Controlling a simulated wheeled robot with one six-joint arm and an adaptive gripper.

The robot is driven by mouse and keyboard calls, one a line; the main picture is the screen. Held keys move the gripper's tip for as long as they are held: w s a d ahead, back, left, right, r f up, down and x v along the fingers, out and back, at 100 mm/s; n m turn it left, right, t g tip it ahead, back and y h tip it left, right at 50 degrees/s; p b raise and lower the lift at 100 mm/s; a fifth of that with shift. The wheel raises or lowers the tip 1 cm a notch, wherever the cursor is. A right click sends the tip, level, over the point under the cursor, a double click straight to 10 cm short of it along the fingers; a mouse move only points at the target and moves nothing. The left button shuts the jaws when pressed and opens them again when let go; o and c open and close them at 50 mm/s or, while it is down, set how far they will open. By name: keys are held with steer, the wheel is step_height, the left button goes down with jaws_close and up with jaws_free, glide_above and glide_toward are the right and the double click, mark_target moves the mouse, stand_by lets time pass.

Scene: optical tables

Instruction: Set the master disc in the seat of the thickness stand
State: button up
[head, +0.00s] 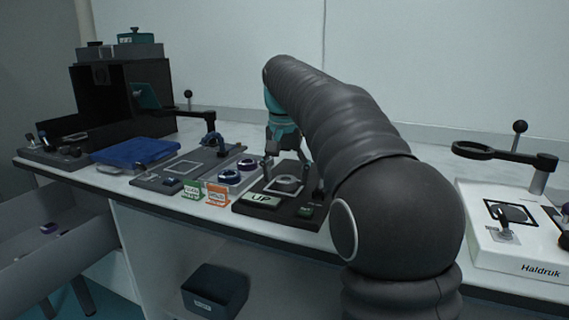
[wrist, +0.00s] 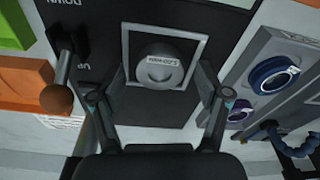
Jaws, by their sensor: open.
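The thickness stand (head: 240,208) is a dark base with a green-white "UP" plate and a pale square outline. The grey master disc (wrist: 160,68), with a small white label that seems to read in mm, lies inside that outline. The disc also shows in the head view (head: 286,184), below my gripper. My gripper (wrist: 160,97) is open and empty, its two fingers apart on either side of the disc's lower part in the wrist view. The fingers look apart from the disc. In the head view my gripper (head: 284,155) hangs over the stand, partly hidden by my arm.
A lever with a brown ball knob (wrist: 58,97) stands close to my left finger in the wrist view. A white Haldruk unit (head: 510,255) is far right.

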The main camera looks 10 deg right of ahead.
mark_target(284, 182)
step_height(284, 182, up, 12)
steer(key=s+p, duration=0.1)
steer(key=p, duration=0.1)
steer(key=shift+a, duration=0.3)
